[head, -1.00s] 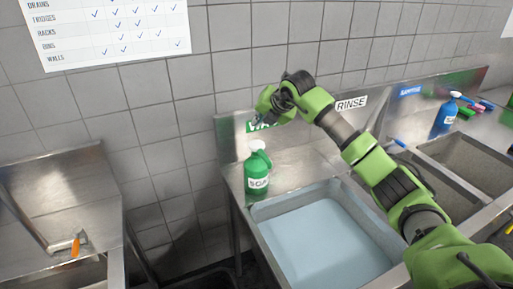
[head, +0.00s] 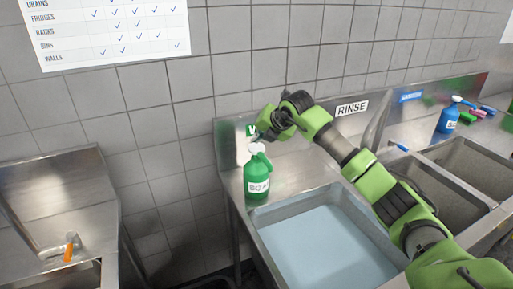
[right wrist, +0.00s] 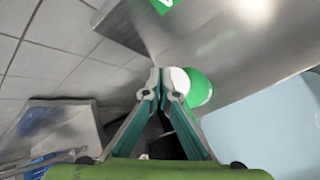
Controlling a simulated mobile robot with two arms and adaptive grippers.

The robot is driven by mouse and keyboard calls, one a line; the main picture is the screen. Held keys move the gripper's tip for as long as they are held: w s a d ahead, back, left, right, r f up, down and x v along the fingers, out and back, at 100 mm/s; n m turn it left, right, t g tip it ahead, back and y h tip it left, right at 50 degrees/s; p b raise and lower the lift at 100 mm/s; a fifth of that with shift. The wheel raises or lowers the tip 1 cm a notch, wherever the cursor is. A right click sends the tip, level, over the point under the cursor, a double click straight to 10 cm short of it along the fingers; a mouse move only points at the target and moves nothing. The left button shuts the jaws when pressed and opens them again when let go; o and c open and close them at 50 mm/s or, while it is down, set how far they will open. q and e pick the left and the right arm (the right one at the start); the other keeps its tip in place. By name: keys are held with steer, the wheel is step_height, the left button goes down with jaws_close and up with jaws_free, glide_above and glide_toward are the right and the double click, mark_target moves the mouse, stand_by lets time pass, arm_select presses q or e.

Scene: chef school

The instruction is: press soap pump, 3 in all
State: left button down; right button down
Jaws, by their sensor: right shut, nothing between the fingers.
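The green soap bottle (head: 258,184) with a white pump top stands upright on the steel ledge at the back left corner of the water-filled sink. My right gripper (head: 252,137) is shut and empty, pointing down at the pump top. In the right wrist view the shut fingertips (right wrist: 162,80) overlap the left edge of the white pump top (right wrist: 180,82), with the green bottle (right wrist: 200,90) behind it. I cannot tell whether the fingertips touch the pump. My left gripper is not in view.
The sink basin (head: 325,245) of bluish water lies in front of the bottle. A tiled wall and steel backsplash stand close behind. A blue spray bottle (head: 448,118) and brushes are at the far right. Another steel sink with a faucet (head: 70,247) is at the left.

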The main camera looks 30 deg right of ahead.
mark_target(256, 146)
stand_by(0.8)
steer(key=shift+f+b, duration=0.45)
steer(key=shift+b, duration=0.05)
steer(key=shift+s+f+b, duration=0.1)
steer(key=shift+f+b, duration=0.7)
steer(key=shift+f, duration=0.35)
stand_by(0.8)
stand_by(0.3)
steer(key=shift+r+p, duration=0.8)
steer(key=shift+r, duration=0.7)
